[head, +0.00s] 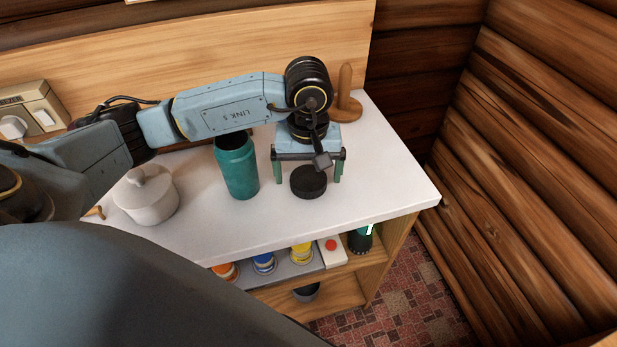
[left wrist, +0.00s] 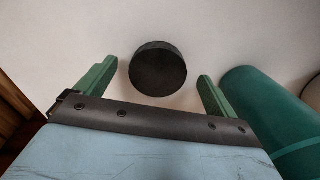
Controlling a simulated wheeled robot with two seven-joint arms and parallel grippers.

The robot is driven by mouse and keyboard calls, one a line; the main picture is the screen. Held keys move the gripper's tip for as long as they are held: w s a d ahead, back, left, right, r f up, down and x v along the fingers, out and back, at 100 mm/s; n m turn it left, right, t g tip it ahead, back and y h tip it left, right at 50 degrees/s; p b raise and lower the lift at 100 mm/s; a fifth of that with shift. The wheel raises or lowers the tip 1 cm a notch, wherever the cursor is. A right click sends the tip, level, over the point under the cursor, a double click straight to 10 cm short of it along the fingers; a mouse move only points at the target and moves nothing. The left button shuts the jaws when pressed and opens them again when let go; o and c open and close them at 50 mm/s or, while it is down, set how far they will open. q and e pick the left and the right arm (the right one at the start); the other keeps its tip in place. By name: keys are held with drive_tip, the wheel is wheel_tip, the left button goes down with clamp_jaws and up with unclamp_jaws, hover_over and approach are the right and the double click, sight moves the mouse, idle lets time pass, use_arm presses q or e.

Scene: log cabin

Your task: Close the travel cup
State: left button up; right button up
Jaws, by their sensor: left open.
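The travel cup (head: 237,168) is a teal cylinder standing upright on the white counter, its top partly hidden behind my left arm. It also shows at the right of the left wrist view (left wrist: 265,110). A round black lid (head: 308,182) lies flat on the counter to the right of the cup. My left gripper (head: 309,181) points down over the lid with its green fingers spread. In the left wrist view the lid (left wrist: 158,70) sits between and slightly beyond the open fingers, with gaps on both sides. My right gripper is not in view.
A white lidded pot (head: 147,197) stands on the counter (head: 385,190) left of the cup. A wooden stand (head: 346,100) is at the back right. Shelves below hold several colored cans and a dark flashlight-like object (head: 361,240). The counter's right end is clear.

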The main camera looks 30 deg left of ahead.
sight(308, 181)
use_arm(q)
drive_tip(key=shift+f, duration=0.75)
drive_tip(key=c, duration=1)
drive_tip(key=shift+r, duration=0.1)
wheel_tip(308, 181, up, 10)
drive_tip(key=shift+f, duration=0.1)
